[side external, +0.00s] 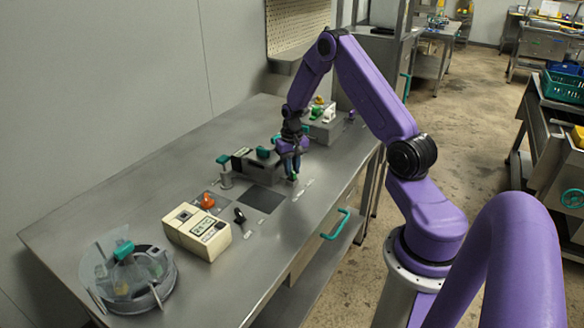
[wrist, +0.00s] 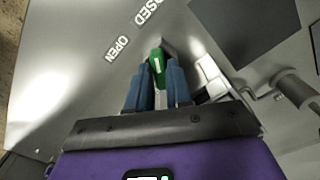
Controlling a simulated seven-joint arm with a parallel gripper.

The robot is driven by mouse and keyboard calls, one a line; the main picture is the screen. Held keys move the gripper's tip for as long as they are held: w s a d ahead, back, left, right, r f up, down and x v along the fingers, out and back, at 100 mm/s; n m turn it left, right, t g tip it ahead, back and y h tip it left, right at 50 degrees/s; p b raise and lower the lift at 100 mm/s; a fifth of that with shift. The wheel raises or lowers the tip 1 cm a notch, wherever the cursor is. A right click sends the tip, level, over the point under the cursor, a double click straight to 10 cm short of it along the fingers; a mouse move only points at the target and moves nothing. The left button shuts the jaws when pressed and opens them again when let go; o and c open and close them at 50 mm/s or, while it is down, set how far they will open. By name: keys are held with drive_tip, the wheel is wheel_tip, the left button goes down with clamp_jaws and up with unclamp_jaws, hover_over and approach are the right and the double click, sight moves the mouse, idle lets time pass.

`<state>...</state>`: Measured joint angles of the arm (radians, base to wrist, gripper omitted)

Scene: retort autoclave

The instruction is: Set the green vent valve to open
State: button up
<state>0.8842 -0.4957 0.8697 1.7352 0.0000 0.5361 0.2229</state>
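The green vent valve handle (wrist: 157,66) stands between the two blue fingers of my gripper (wrist: 159,80) in the wrist view. The fingers lie close along both its sides and appear shut on it. White labels OPEN (wrist: 117,48) and CLOSED, partly cut off, are on the steel surface at the upper left of the handle. In the side view, my gripper (side external: 290,160) is low over the bench and a bit of the green valve (side external: 294,177) shows beneath it. The handle's exact angle against the labels is hard to judge.
A grey block with a green-topped part (side external: 258,166) stands just left of my gripper. A grey box with a yellow item (side external: 322,125) is behind it. A beige device (side external: 196,233) and a round pot with a clear lid (side external: 127,275) stand nearer. The steel bench (side external: 90,212) is bare along its left side.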

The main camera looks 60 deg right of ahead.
clamp_jaws()
drive_tip(key=shift+n, duration=0.4)
drive_tip(key=n, duration=0.9)
drive_tip(key=shift+n, duration=2)
drive_tip(key=o, duration=0.6)
unclamp_jaws()
drive_tip(key=shift+c, duration=0.2)
